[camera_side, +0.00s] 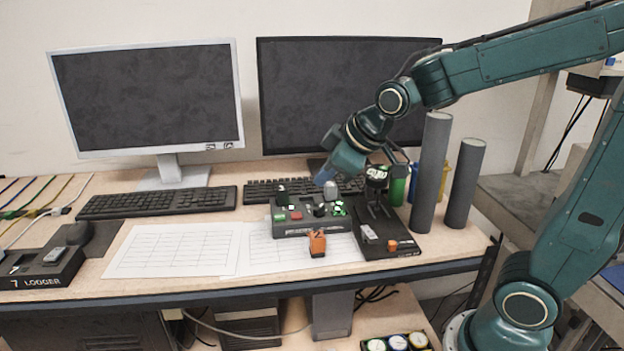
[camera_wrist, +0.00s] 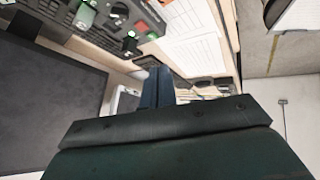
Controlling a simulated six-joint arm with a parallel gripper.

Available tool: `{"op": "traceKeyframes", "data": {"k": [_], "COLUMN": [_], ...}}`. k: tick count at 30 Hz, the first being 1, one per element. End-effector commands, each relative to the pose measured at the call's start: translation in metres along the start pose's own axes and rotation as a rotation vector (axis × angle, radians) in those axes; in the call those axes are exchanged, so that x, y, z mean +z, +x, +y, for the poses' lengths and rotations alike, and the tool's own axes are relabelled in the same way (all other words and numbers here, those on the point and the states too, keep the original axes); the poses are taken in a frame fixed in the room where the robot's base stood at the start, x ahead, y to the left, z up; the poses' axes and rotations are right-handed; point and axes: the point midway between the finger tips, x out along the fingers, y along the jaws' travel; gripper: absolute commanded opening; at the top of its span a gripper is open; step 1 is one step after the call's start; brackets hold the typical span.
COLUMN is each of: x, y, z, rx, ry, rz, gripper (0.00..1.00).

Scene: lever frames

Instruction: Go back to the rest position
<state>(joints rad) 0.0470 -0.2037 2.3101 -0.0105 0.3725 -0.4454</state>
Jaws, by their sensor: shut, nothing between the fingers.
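My gripper (camera_side: 323,177) is in the middle of the side view, above the back of the grey control box (camera_side: 300,229) with its buttons and knobs. Its fingers are shut and hold nothing. In the wrist view the closed fingertips (camera_wrist: 157,82) point up the picture, and the control box (camera_wrist: 110,22) shows at the top left. The frames do not show clearly whether the fingertips touch anything. An orange object (camera_side: 317,243) sits at the front of the box.
Two monitors (camera_side: 146,97) and (camera_side: 290,96) stand behind keyboards. A black stand (camera_side: 385,240) and two tall grey cylinders (camera_side: 431,170) and (camera_side: 463,183) are to the right. Paper sheets (camera_side: 170,250) lie at the front left. A black logger box (camera_side: 38,272) is at the far left.

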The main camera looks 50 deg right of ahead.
Motion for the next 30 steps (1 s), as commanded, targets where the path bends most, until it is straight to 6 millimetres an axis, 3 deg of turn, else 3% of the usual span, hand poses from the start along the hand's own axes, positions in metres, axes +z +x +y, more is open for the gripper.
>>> {"op": "traceKeyframes", "data": {"k": [6, 15, 22, 30], "x": [0.031, 0.083, 0.113, 0.121], "y": [-0.047, -0.097, -0.117, -0.122], "z": [-0.019, -0.048, -0.062, -0.066], "rx": [-0.022, -0.046, -0.053, -0.054], "ry": [0.125, 0.295, 0.387, 0.412], "rz": [-0.041, -0.11, -0.152, -0.166], "gripper": [0.0, 0.0, 0.0, 0.0]}}
